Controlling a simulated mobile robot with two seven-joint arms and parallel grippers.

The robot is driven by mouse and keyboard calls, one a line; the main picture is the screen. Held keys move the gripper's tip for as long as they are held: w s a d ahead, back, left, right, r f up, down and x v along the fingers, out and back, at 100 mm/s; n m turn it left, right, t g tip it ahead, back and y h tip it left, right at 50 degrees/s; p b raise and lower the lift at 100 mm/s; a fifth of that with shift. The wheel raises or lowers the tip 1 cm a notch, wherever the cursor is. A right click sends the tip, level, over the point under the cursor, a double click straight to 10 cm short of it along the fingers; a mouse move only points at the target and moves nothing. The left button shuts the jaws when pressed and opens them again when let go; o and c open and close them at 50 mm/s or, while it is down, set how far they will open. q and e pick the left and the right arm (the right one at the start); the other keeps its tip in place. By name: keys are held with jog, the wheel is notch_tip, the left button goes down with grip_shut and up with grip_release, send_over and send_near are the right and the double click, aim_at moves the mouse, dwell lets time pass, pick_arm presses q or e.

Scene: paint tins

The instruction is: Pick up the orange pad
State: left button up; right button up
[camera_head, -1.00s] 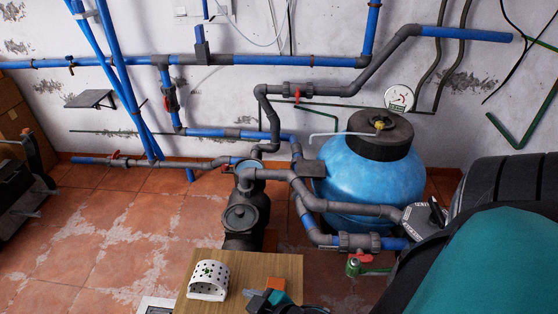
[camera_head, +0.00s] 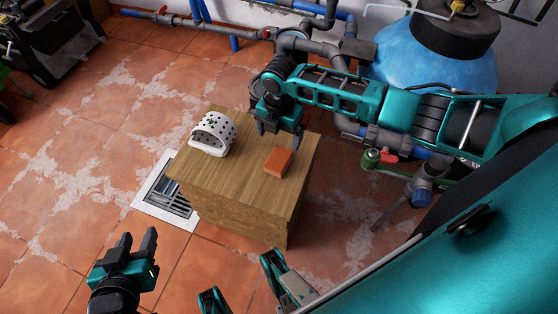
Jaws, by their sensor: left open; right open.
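The orange pad (camera_head: 278,162) lies flat on the right part of the top of a wooden block-shaped stand (camera_head: 225,176). My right gripper (camera_head: 281,131) reaches in from the right over the far edge of the stand. It points down, open and empty, just behind the pad in the picture and apart from it. Its exact height over the stand is hard to tell. My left gripper (camera_head: 136,242) is at the lower left, open and empty, in front of the stand and well away from the pad.
A white perforated curved holder (camera_head: 213,134) stands on the left of the stand top. A floor drain grate (camera_head: 168,195) lies left of the stand. A blue tank (camera_head: 430,65) and pipes are behind, with a red-handled valve (camera_head: 388,156) to the right.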

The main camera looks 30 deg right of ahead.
jog(key=b, duration=0.3)
send_over(278, 160)
jog(key=f, duration=0.7)
jog(key=shift+d, duration=0.2)
jog(key=f+b, duration=0.1)
jog(key=f, duration=0.1)
jog(key=f+b, duration=0.1)
jog(key=f, duration=0.1)
jog(key=shift+a+f, duration=0.2)
jog(key=shift+f, duration=0.65)
jog(key=c, duration=1)
jog(key=shift+r, duration=0.1)
notch_tip(278, 160, up, 20)
jog(key=p, duration=0.7)
